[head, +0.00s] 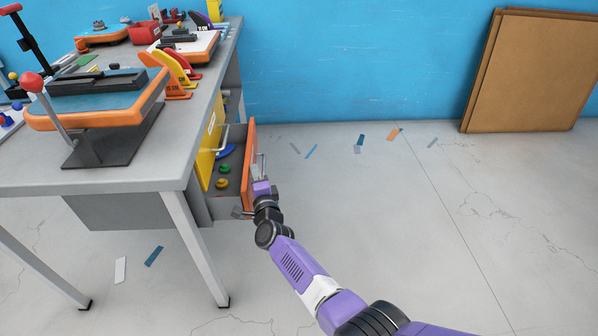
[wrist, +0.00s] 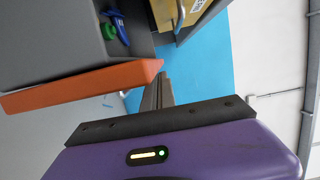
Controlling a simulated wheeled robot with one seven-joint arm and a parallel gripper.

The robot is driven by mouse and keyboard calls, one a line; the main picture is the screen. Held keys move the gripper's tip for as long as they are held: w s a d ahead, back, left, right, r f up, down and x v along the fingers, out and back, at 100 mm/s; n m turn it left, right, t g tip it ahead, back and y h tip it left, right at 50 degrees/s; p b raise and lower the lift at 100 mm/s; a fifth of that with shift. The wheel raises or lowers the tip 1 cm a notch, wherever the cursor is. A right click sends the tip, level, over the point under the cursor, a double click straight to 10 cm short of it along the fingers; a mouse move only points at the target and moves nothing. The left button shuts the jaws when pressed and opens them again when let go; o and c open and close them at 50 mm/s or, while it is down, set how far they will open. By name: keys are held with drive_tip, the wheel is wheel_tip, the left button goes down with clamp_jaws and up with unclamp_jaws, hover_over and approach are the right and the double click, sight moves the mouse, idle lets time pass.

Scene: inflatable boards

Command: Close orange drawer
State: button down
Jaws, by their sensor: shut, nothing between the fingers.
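The orange drawer (head: 250,168) stands pulled out from the grey workbench, its orange front facing right. Inside lie a blue item (head: 226,152), a green piece (head: 225,169) and a yellow piece (head: 222,184). My gripper (head: 262,187) is at the outer side of the drawer front, near its handle; its fingertips are hard to make out in the head view. In the wrist view my shut fingers (wrist: 161,80) are beside the end of the orange drawer front (wrist: 85,86), with nothing between them. I cannot tell whether they touch it.
The workbench (head: 140,178) carries an orange-edged press (head: 100,102) and yellow and red brackets (head: 172,74). Its legs stand on the left. Cardboard sheets (head: 527,70) lean on the blue wall. The floor right of the drawer is clear except for small scraps.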

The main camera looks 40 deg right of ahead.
drive_tip(key=w+a+b, duration=0.2)
drive_tip(key=w+a, duration=0.2)
drive_tip(key=a, duration=0.2)
drive_tip(key=shift+w+a, duration=0.15)
idle(0.3)
